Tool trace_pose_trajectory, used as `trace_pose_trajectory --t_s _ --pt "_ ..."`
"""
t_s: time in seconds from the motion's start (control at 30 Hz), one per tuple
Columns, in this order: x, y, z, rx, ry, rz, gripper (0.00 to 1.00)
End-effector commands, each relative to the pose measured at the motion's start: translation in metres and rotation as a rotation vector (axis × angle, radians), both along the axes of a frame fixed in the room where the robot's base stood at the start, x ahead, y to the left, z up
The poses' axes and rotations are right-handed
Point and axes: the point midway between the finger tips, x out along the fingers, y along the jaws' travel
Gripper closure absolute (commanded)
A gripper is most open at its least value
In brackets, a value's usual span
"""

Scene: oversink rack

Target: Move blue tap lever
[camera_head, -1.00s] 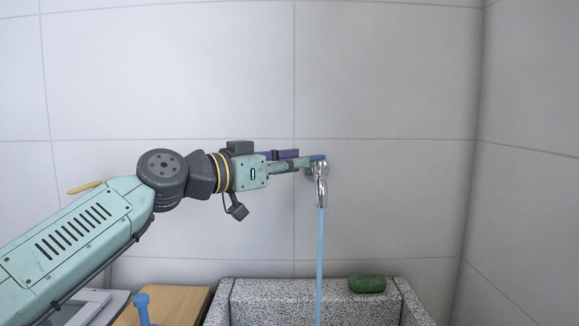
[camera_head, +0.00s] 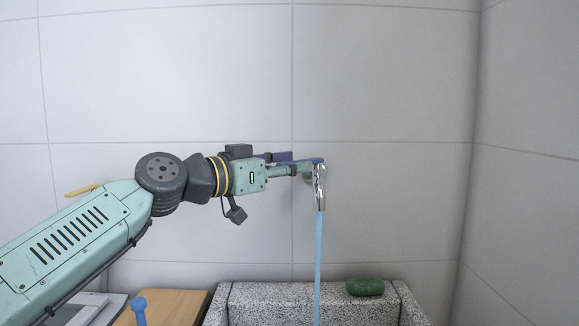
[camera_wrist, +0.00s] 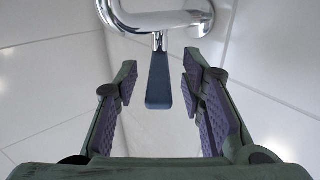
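The chrome tap (camera_head: 320,188) is on the tiled wall, and a blue stream of water runs down from its spout. Its blue lever (camera_head: 318,160) sits at the top of the tap, partly hidden by my gripper. In the wrist view the blue lever (camera_wrist: 158,80) points towards me from the chrome pipe (camera_wrist: 165,20). My gripper (camera_wrist: 158,82) is open, with one finger on each side of the lever and a visible gap to both. In the head view my gripper (camera_head: 300,167) reaches the tap from the left.
A speckled stone sink (camera_head: 270,294) stands below the tap, with a green soap-like object (camera_head: 365,287) on its back rim. A wooden board (camera_head: 175,306) and a blue knobbed object (camera_head: 139,308) are at lower left. The wall right of the tap is clear.

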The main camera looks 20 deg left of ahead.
Motion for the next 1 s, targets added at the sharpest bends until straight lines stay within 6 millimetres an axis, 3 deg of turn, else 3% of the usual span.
trace_pose_trajectory --t_s 0.23,0.7,1.0 --pt "-0.008 0.008 0.000 -0.001 -0.001 0.004 0.63" --pt "-0.083 0.060 0.000 -0.002 -0.001 0.003 0.63" --pt "-0.098 0.069 0.000 0.000 0.000 0.000 0.63"
